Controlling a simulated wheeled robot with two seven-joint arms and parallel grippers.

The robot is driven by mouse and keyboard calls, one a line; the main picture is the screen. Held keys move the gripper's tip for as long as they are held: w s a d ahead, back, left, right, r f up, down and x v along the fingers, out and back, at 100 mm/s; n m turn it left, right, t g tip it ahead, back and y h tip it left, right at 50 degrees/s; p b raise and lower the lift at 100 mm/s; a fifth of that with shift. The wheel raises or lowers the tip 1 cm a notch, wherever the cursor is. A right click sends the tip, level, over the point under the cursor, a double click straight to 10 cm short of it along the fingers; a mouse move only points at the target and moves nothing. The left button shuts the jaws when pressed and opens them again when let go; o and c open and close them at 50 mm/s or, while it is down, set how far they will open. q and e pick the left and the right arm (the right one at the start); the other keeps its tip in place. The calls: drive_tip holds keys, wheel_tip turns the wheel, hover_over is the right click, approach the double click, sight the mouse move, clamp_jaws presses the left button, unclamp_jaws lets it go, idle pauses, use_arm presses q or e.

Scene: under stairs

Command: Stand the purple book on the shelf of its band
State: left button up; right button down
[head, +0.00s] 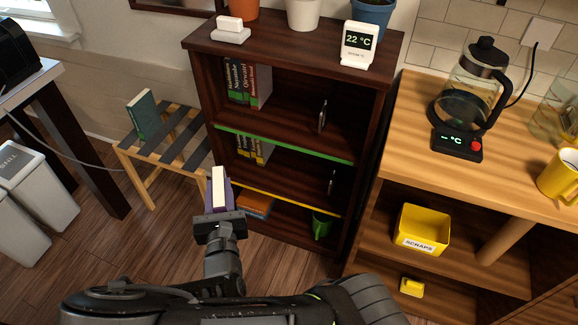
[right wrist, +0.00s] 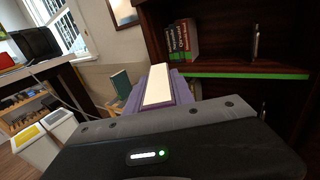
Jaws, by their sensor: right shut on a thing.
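The purple book (head: 218,190) is held by my right gripper (head: 219,221) in front of the bookcase's left side, its white page edges facing up. The book also shows in the right wrist view (right wrist: 158,88), beyond the gripper body. My right gripper is shut on it. The dark bookcase (head: 197,92) has a shelf with a green band (head: 285,144) and a lower one with a yellow band (head: 290,198). Green-spined books (head: 238,82) stand on the green-banded shelf and yellow-spined books (head: 254,150) on the yellow-banded one. I see no purple band. My left gripper is not in view.
A slatted stool (head: 163,140) with a teal book (head: 144,115) stands left of the bookcase. An orange-brown book (head: 256,206) and green mug (head: 321,225) are in the bottom compartment. A wooden counter (head: 425,115) with a kettle (head: 466,90) is at right.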

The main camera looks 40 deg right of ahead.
drive_tip(key=shift+w+r, duration=0.1)
drive_tip(key=w+d+f+m+g+h+b, duration=0.3)
drive_tip(key=d+f+b, duration=0.2)
drive_tip(key=f+b, duration=0.3)
drive_tip(key=w+d+f+m+g+h+b, duration=0.3)
drive_tip(key=d+f+b, duration=0.3)
drive_tip(key=f, duration=0.9)
drive_tip(key=w+b, duration=0.1)
drive_tip(key=b, duration=0.2)
drive_tip(key=shift+f+g+h+b, duration=0.15)
drive_tip(key=shift+g+h+b, duration=0.15)
drive_tip(key=shift+g+h, duration=0.1)
drive_tip(key=shift+d, duration=0.1)
